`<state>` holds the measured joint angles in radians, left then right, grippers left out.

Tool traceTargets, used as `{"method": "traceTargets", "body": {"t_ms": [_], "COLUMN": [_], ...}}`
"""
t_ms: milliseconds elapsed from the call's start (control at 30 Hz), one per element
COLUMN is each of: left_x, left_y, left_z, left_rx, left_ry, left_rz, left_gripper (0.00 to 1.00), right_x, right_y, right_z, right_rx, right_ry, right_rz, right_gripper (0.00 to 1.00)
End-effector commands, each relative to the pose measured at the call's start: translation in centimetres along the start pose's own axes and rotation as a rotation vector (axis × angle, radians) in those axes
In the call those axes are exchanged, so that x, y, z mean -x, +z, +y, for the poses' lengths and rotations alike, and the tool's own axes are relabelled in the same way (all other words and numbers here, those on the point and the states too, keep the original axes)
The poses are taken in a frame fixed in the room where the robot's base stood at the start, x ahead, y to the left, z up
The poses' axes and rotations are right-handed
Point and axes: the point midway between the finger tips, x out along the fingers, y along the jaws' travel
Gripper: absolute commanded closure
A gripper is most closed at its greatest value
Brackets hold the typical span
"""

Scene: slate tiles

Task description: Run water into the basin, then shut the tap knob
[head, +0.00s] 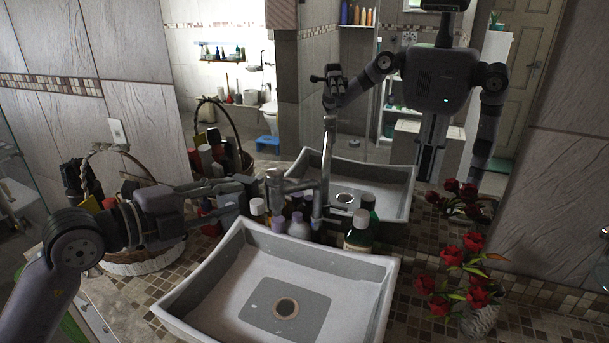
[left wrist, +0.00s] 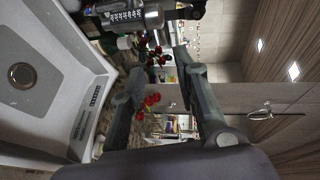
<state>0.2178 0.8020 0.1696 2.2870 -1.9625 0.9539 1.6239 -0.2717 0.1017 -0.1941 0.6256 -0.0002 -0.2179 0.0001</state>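The white rectangular basin (head: 375,275) stands on the mosaic counter, with a round drain (head: 285,308) in its floor. I see no clear stream of water. The grey metal tap (head: 322,175) rises behind the basin; its stubby knob end (head: 276,186) points left. My left gripper (head: 252,190) comes in from the left, just short of this end, and looks apart from it. In the left wrist view, its two fingers (left wrist: 158,85) are spread with nothing between them, and the metal tap (left wrist: 150,15) shows at the top edge beyond them. My right gripper is not directly in view.
Several bottles (head: 299,226) stand behind the basin, close to the tap. A wicker basket (head: 145,262) of bottles sits left, under my left arm. Red flowers (head: 452,255) in a vase stand right. A mirror behind the counter reflects the room and me.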

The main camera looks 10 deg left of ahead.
Motion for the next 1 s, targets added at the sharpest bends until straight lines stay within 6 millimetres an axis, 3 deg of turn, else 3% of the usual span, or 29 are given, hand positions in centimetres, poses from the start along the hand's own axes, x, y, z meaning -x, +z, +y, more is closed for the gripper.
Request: {"method": "traceTargets", "body": {"t_ms": [200, 300, 433, 667, 800, 1000], "left_x": [-3.1, -5.2, -8.1, -12.9, -15.1, -16.7], "left_y": [-0.1, -0.2, -0.2, -0.2, -0.2, -0.2], "left_z": [-0.5, -0.6, -0.6, -0.5, -0.4, -0.2], "left_rx": [0.004, 0.003, 0.003, 0.002, 0.002, -0.001], "left_ry": [-0.003, -0.002, -0.003, -0.004, -0.002, -0.002], "left_rz": [0.004, 0.006, 0.006, 0.004, 0.004, 0.004], "left_gripper": [0.71, 0.71, 0.71, 0.71, 0.71, 0.71], "right_x": [2.0, 2.9, 3.9, 5.4, 6.0, 6.4], "right_y": [3.2, 3.8, 3.3, 0.6, 0.6, 1.4], "right_z": [-2.9, -3.9, -3.5, -1.8, -1.6, -1.8], "right_rx": [-0.005, -0.003, -0.001, -0.003, -0.004, -0.004], "right_ry": [-0.036, -0.047, -0.044, -0.024, -0.022, -0.024], "right_rz": [-0.047, -0.058, -0.052, -0.015, -0.016, -0.029], "right_gripper": [0.27, 0.27, 0.27, 0.27, 0.27, 0.27]}}
